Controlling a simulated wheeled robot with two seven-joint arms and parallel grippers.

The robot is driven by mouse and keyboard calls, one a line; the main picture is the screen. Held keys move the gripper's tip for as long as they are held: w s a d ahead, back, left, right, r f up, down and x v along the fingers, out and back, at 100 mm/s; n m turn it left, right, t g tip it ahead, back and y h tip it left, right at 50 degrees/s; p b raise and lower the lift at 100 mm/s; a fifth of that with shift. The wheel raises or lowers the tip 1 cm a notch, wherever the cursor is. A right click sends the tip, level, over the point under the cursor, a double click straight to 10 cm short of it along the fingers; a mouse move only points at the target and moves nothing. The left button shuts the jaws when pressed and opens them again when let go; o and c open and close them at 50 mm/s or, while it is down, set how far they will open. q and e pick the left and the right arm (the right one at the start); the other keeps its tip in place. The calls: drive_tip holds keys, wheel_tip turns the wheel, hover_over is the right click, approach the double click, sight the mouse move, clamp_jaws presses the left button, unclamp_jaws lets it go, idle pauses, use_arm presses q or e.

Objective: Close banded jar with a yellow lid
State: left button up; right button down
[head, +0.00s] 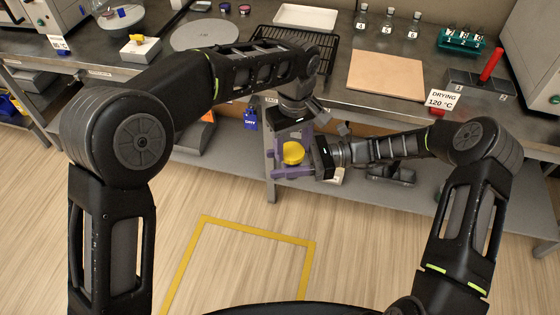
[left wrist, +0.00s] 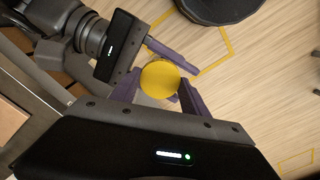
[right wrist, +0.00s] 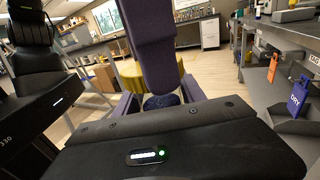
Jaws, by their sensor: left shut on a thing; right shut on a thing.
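The yellow lid (head: 293,153) is a round disc, held low in front of the bench. It also shows in the left wrist view (left wrist: 160,80). My left gripper (left wrist: 157,93) comes from above, shut with its purple fingers on either side of the lid. My right gripper (right wrist: 162,99) comes from the right, shut on the jar (right wrist: 160,102), seen as a dark blue piece just below the lid. Most of the jar is hidden by fingers and lid. The lid lies over the jar; I cannot tell whether it is seated.
The bench behind holds a black rack (head: 325,45), a tan board (head: 386,75), several small bottles and a drying block (head: 480,98) with a red tube. A lower shelf (head: 225,175) runs beneath. The floor in front, with a yellow taped outline (head: 262,233), is clear.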

use_arm(q)
drive_tip(key=m, duration=2.2)
drive_tip(key=o, duration=1.6)
drive_tip(key=shift+o, duration=0.2)
wheel_tip(320, 180, up, 7)
drive_tip(key=shift+r, duration=0.2)
